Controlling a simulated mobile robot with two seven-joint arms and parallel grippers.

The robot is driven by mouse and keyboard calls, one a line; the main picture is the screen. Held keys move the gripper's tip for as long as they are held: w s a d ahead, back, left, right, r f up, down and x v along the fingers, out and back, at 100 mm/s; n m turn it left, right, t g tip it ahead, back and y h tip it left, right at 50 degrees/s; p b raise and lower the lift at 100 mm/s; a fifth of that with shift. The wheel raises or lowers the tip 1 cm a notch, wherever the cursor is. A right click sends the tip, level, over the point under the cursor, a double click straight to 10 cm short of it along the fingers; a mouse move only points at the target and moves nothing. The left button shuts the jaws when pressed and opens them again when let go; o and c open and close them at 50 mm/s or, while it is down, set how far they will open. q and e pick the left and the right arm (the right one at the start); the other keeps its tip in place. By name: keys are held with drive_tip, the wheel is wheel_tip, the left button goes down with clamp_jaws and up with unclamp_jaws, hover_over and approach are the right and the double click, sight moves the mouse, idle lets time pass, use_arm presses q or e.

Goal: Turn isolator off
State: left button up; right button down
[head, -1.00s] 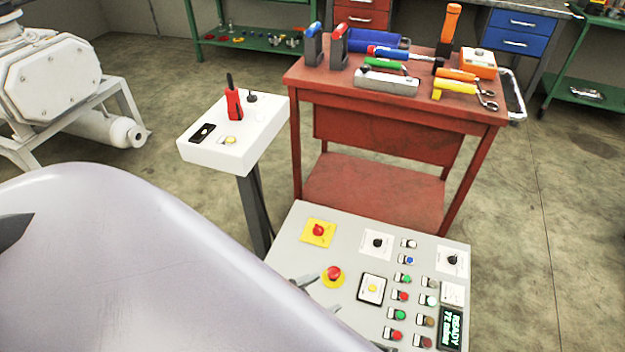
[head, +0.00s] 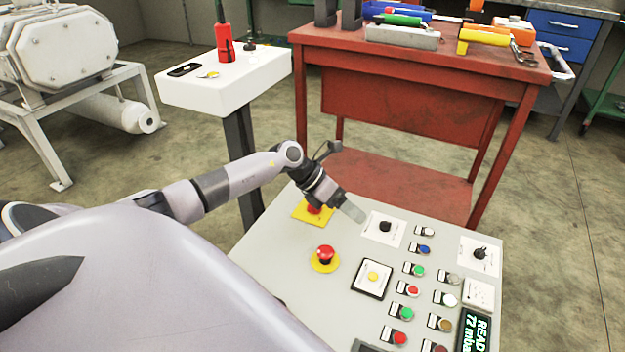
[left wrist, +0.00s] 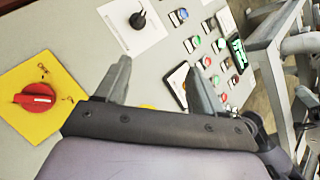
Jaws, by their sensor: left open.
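The isolator is a red rotary knob on a yellow square plate (head: 300,214) at the far left corner of the grey control panel. In the head view my left gripper covers much of it. In the left wrist view the red knob (left wrist: 35,98) is clear at the left, its white-marked bar lying nearly level; the plate's lettering is too blurred to read. My left gripper (head: 350,210) is over the panel, just right of the isolator. In the left wrist view its two fingers (left wrist: 160,66) are wide apart and empty, with the knob outside them. My right gripper is out of view.
A white pedestal box (head: 220,85) and a red workbench (head: 420,65) stand behind.

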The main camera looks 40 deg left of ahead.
sight(311, 208)
use_arm(q)
drive_tip(key=a+f+m+g+y+b, duration=0.15)
drive_tip(key=a+y+b, duration=0.3)
drive_tip(key=a, duration=0.95)
drive_tip(key=shift+g+y, duration=0.25)
drive_tip(key=shift+y, duration=0.1)
drive_tip(key=b+x, duration=0.1)
drive_tip(key=x, duration=0.4)
drive_tip(key=shift+f+b, duration=0.4)
drive_tip(key=shift+w+f, duration=0.2)
drive_tip(key=shift+f, duration=0.2)
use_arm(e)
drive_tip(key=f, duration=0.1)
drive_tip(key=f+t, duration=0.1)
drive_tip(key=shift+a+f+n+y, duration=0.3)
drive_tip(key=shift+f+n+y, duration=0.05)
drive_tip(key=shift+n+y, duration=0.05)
use_arm(q)
drive_tip(key=c, duration=1.1)
drive_tip(key=shift+o, duration=0.2)
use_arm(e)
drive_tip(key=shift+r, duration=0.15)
